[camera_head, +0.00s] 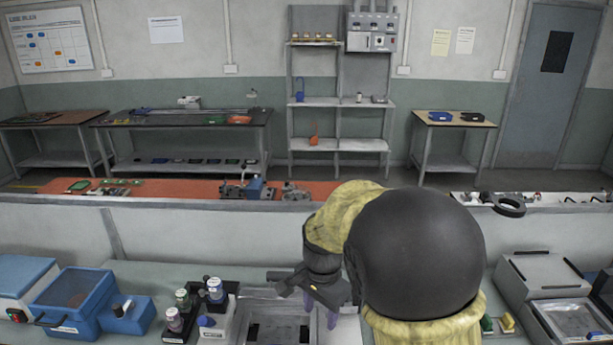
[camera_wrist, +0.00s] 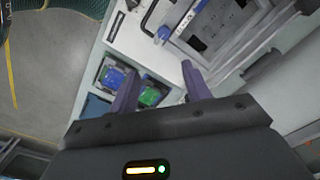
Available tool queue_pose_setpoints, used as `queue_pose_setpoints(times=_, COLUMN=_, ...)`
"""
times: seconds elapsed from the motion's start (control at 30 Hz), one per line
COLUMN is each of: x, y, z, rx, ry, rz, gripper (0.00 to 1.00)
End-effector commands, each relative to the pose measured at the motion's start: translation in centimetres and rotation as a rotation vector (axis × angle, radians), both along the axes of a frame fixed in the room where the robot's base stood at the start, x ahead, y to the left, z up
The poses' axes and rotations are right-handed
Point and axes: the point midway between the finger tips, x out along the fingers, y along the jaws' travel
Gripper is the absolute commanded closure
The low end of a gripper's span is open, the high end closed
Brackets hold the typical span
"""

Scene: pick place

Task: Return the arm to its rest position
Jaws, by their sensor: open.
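My gripper (camera_head: 318,312) hangs at the lower middle of the head view, above a grey framed fixture (camera_head: 258,304) on the near bench. Its purple fingers stand apart and nothing shows between them as held. My dark, rounded arm link and yellow-covered arm hide much of the bench to the right. In the wrist view the gripper (camera_wrist: 158,84) is open, with a green item (camera_wrist: 152,96) and a blue item (camera_wrist: 113,77) in small trays beyond the fingers. I cannot tell how far below they lie.
Left of my gripper stand a black rack with several bottles (camera_head: 184,298) and a blue box (camera_head: 75,296). A grey machine (camera_head: 545,275) stands at the right. A low partition (camera_head: 180,232) runs behind the bench. The wrist view shows open floor (camera_wrist: 55,75) at left.

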Motion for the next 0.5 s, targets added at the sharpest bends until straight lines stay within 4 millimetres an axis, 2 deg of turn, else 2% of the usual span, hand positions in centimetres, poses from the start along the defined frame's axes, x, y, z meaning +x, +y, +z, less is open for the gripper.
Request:
queue_pose_setpoints(times=0.17, x=-2.8, y=-4.9, z=-0.8, rx=0.009, ry=-0.055, rz=0.19, gripper=0.52)
queue_pose_setpoints(times=0.3, x=-6.1, y=-8.3, z=-1.6, rx=-0.012, ry=-0.117, rz=0.397, gripper=0.52)
queue_pose_setpoints(times=0.5, x=-10.5, y=-11.5, z=-2.5, rx=-0.075, ry=-0.19, rz=0.666, gripper=0.52)
